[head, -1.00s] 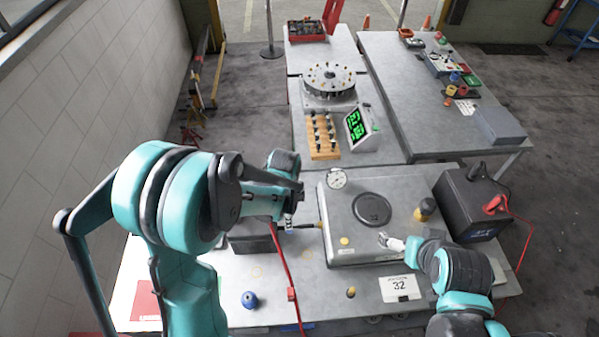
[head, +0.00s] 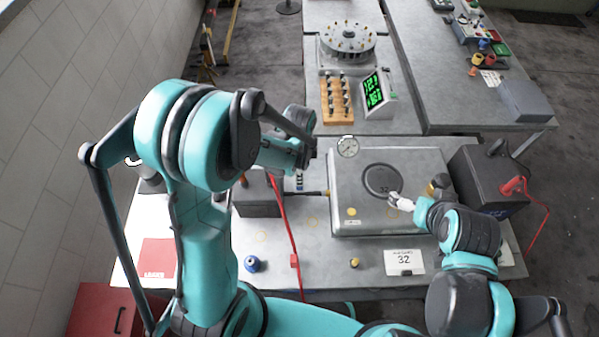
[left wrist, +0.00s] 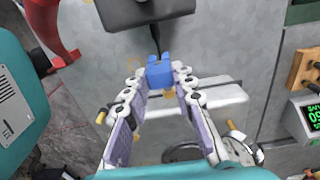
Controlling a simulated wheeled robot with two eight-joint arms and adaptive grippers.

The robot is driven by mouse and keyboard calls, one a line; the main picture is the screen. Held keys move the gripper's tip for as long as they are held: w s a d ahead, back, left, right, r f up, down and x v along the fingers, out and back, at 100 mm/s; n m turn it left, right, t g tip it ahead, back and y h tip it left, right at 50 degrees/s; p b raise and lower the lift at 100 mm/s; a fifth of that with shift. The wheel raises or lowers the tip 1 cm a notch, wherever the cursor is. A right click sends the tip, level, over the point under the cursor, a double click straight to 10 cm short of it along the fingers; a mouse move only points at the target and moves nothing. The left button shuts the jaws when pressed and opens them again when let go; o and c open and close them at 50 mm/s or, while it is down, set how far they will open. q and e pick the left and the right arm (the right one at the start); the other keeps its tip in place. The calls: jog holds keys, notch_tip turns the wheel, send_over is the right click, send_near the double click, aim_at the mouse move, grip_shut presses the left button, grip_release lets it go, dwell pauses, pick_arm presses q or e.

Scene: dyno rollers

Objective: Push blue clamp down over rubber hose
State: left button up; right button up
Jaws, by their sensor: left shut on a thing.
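The blue clamp (left wrist: 160,73) is between the fingertips of my left gripper (left wrist: 160,80) in the left wrist view. The gripper is shut on it. The black rubber hose (left wrist: 155,42) runs from a dark box to the clamp. A brass fitting (left wrist: 169,93) shows just beyond the clamp. Whether the clamp is around the hose or only against its end is hard to tell. In the head view, my left gripper (head: 299,181) is left of the metal case (head: 345,222), and its arm partly hides it. My right gripper (head: 398,201) is over the case's lid, its fingers too small to read.
A dark box (head: 257,196) with a red cable stands left of the case. A black battery box (head: 487,178) is at its right. A gauge (head: 347,147) sits at the case's back corner.

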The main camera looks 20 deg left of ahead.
aim_at(299, 193)
pick_arm(q)
jog(key=shift+f+b, duration=1)
jog(key=shift+f, duration=0.65)
jog(key=shift+f+b, duration=2.1)
jog(key=shift+s+f+b, duration=0.1)
jog(key=shift+f+b, duration=0.1)
jog(key=shift+b, duration=0.15)
grip_shut()
jog(key=o, duration=1.1)
grip_release()
notch_tip(299, 193, up, 12)
jog(key=shift+r, duration=0.1)
